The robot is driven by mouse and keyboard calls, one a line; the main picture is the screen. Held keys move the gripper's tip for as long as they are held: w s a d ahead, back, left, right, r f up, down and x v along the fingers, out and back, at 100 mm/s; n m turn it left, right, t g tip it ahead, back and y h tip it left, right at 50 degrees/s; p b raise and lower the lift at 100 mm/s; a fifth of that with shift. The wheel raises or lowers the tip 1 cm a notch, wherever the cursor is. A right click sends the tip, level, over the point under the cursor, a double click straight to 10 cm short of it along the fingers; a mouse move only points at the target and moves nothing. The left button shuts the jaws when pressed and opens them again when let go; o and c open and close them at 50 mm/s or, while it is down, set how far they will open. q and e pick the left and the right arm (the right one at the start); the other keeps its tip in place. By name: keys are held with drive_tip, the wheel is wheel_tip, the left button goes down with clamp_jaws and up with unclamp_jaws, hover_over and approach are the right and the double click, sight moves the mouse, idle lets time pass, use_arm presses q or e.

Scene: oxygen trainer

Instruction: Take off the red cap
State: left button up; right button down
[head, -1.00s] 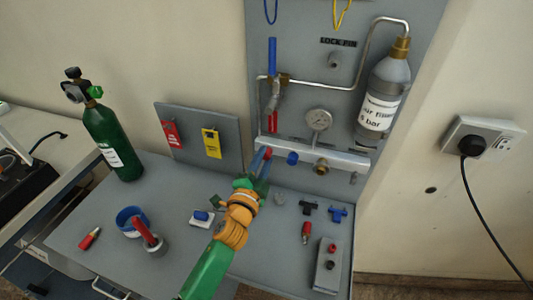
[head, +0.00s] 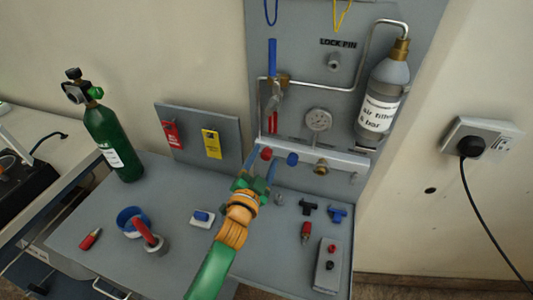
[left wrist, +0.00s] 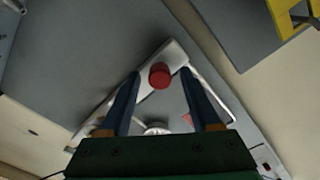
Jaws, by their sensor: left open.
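The red cap (head: 266,154) is on the front of the silver rail low on the upright grey panel. It also shows in the left wrist view (left wrist: 159,76), just past the fingertips and in line with the gap between them. My left gripper (head: 261,163) is open with its two blue fingers spread. The fingers point at the cap, one on each side of it in the picture, and I see no contact. Nothing is held between them. My right gripper is not in view.
A blue cap (head: 292,159) sits on the rail just right of the red one. A gauge (head: 318,120) and a brass fitting (head: 321,167) are near. Small loose parts, such as a blue tee (head: 338,214), lie on the grey bench (head: 190,262). A green cylinder (head: 112,140) stands left.

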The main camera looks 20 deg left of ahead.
use_arm(q)
drive_tip(key=shift+s+p, duration=0.55)
drive_tip(key=shift+s, duration=0.55)
drive_tip(key=shift+s+m, duration=0.15)
drive_tip(key=shift+m, duration=0.15)
drive_tip(key=m, duration=0.5)
drive_tip(key=shift+m, duration=0.4)
drive_tip(key=m, duration=0.4)
